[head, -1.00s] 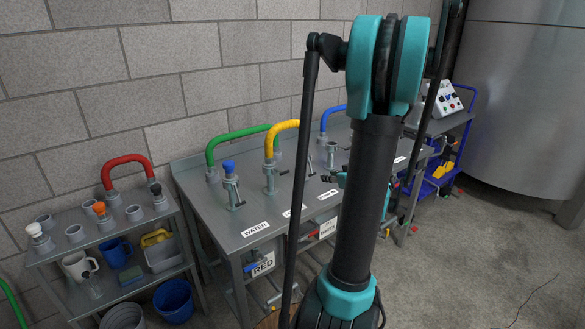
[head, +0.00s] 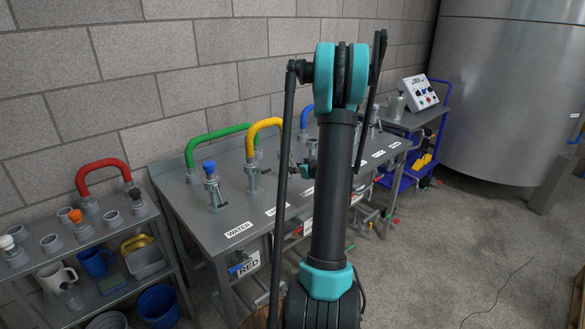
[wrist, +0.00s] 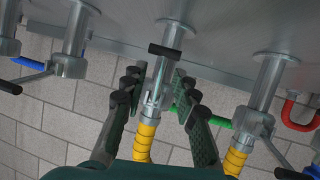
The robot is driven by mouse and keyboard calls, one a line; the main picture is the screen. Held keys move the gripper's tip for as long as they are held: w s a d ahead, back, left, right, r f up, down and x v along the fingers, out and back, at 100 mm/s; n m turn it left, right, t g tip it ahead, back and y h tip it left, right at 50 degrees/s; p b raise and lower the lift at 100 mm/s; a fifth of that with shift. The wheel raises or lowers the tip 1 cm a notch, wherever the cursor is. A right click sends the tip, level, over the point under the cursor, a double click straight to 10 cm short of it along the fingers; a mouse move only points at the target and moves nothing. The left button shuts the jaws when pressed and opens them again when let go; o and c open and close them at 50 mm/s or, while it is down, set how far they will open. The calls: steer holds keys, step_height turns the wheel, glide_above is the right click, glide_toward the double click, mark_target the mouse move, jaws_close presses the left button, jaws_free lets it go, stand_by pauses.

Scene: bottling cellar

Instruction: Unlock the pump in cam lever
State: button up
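In the wrist view a steel coupling (wrist: 158,98) joins a yellow hose (wrist: 146,142) to a steel pipe. A cam lever with a black grip (wrist: 165,50) crosses the pipe just beyond my fingertips. My gripper (wrist: 160,88) is open, with one finger on each side of this coupling; I cannot tell if they touch it. A second yellow hose end (wrist: 236,155) has its own coupling and lever to the right. The yellow hose also shows in the head view (head: 265,124), its right end hidden behind my arm. No readable label marks which coupling is the pump inlet.
The steel bench (head: 205,240) carries a WATER label, a green hose (head: 215,135) and a blue hose (head: 306,116). In the wrist view another coupling (wrist: 68,66) with a lever stands left of my gripper. A shelf with cups stands left; open floor lies right.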

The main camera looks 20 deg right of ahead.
steer(key=shift+x, duration=1.75)
steer(key=shift+c, duration=0.6)
jaws_close()
